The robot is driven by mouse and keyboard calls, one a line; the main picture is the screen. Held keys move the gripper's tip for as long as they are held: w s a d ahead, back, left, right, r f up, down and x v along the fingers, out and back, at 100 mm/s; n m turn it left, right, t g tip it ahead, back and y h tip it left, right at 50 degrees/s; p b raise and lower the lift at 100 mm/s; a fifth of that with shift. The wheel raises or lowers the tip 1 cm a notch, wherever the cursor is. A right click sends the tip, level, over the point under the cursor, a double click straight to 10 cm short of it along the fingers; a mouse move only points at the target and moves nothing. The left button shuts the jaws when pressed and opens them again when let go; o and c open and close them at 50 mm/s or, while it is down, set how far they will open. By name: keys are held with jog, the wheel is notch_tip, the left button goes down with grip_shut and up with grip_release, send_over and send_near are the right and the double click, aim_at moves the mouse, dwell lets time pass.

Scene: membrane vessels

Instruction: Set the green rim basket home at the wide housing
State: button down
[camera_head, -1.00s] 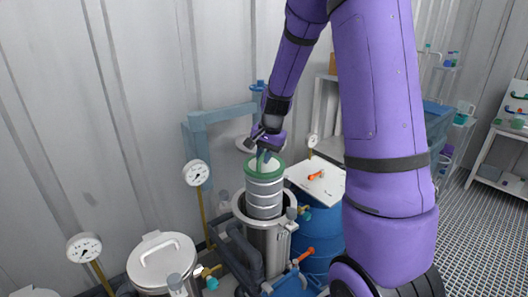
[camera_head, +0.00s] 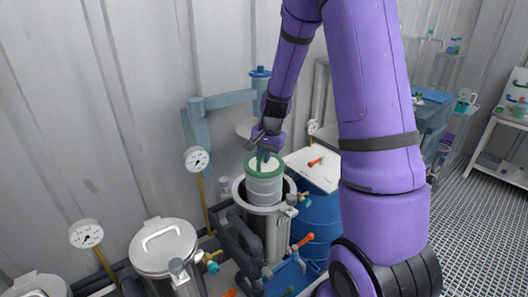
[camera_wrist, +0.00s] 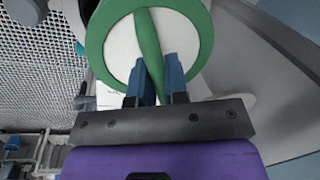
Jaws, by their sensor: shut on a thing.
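The green rim basket (camera_head: 264,187) is a pale ribbed cylinder with a green rim and a green handle bar across its white top. My gripper (camera_head: 262,157) is shut on that handle; the wrist view shows the blue fingers (camera_wrist: 158,82) on either side of the green bar (camera_wrist: 148,45). The basket hangs upright, its lower part inside the mouth of the open steel housing (camera_head: 264,229) and its rim above the housing's edge. The basket's bottom is hidden inside. Whether it touches the housing wall cannot be told.
A lidded steel vessel (camera_head: 164,249) stands to the left, with dial gauges (camera_head: 86,234) on yellow stems near it. A blue barrel (camera_head: 318,222) with a white board (camera_head: 311,171) on top stands right of the housing. Pale blue pipework (camera_head: 212,104) rises behind.

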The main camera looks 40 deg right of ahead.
aim_at(271, 165)
jog(key=shift+f, duration=8.15)
jog(key=c, duration=1.1)
grip_release()
jog(key=shift+o, duration=0.2)
jog(key=shift+r, duration=0.15)
jog(key=r, duration=0.3)
jog(key=s+r, duration=0.1)
jog(key=r, duration=0.3)
jog(key=d+r, duration=0.1)
jog(key=r, duration=0.2)
jog(key=shift+s+r, duration=0.15)
jog(key=shift+s, duration=0.25)
